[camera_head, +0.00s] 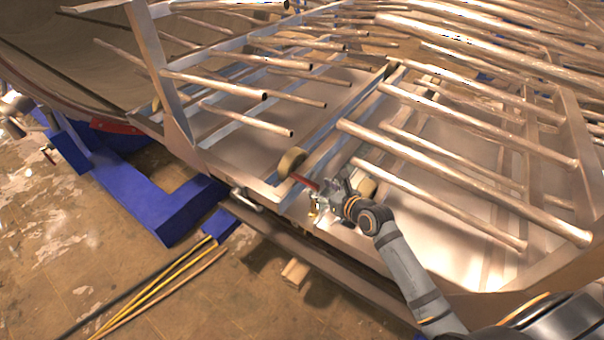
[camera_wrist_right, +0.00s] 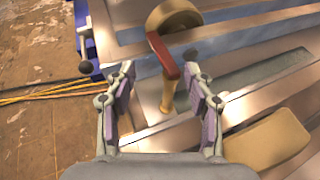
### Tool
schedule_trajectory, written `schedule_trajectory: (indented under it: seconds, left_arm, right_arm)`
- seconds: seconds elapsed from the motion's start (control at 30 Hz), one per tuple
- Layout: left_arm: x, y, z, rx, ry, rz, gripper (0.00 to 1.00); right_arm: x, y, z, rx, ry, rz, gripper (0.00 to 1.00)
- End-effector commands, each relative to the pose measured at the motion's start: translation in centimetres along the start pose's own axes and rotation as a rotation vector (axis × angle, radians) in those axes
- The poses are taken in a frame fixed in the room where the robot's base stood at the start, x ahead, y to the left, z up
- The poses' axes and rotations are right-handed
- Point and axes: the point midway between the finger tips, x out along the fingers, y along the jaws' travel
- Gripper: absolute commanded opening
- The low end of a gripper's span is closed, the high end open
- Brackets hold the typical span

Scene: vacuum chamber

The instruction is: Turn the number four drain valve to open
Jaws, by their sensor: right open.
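A valve with a red lever handle (camera_head: 303,181) sits near the front edge of the metal frame. In the right wrist view the red lever (camera_wrist_right: 163,56) slants down to a brass-coloured stem (camera_wrist_right: 168,96). No number can be read on it. My right gripper (camera_head: 322,194) is at the valve in the head view. In the right wrist view its fingers (camera_wrist_right: 160,78) are apart, one on each side of the lever and stem, with nothing held; I cannot tell whether they touch it. My left gripper is not in view.
A tan round disc (camera_head: 291,161) stands just beyond the lever. Long metal tubes (camera_head: 465,180) run above the panel around my right arm. Blue supports (camera_head: 165,205) stand at left. Yellow and dark rods (camera_head: 160,285) and a wood block (camera_head: 295,272) lie on the floor.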

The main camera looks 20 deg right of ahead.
Motion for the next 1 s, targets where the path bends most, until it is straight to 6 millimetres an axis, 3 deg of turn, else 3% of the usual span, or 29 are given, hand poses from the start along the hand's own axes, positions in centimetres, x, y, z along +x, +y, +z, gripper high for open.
schedule_trajectory:
  seconds: [0.1, 0.23, 0.37, 0.5, 0.87, 1.0]
  left_arm:
    - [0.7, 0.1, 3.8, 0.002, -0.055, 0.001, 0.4]
    - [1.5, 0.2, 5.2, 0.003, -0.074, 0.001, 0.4]
    - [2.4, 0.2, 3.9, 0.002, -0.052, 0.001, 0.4]
    - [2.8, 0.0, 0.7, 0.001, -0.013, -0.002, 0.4]
    - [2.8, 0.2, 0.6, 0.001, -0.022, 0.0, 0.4]
    - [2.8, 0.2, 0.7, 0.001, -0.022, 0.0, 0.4]
  right_arm:
    - [1.8, 0.0, -0.2, 0.002, -0.003, -0.001, 0.53]
    - [4.7, 0.0, -0.3, 0.002, -0.002, 0.0, 0.53]
    - [7.3, 0.1, -0.2, 0.001, -0.001, 0.0, 0.53]
    - [9.3, 0.1, -0.1, -0.002, 0.0, 0.0, 0.53]
    - [10.1, 0.1, -0.1, -0.005, 0.002, -0.001, 0.53]
    - [10.1, 0.1, -0.1, -0.005, 0.002, -0.001, 0.38]
